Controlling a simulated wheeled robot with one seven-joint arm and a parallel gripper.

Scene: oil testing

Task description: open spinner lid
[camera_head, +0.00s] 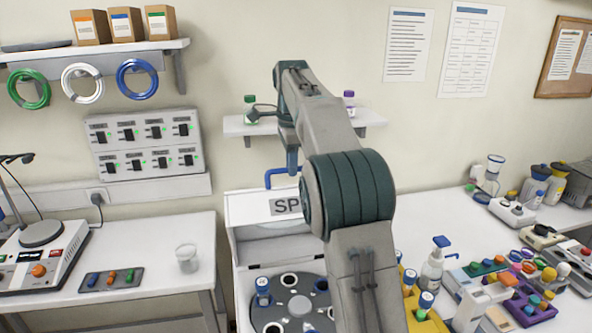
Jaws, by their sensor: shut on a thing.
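The spinner is a white box with its round grey rotor (296,304) in plain view below the lid. The rotor has several holes, and blue-capped tubes sit in some of them. The white lid (250,212), with a label reading "SP" before my arm covers the rest, stands raised behind the rotor. A blue handle (270,178) is at the lid's top edge. My gripper (292,168) reaches down from the arm and is shut on this handle. The arm hides the right part of the lid and of the rotor.
A wall shelf (235,127) with small bottles is close behind my gripper. A beaker (187,258) and a heating device (40,255) stand on the left table. A pump bottle (434,265), a yellow tube rack (432,322) and crowded racks are on the right.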

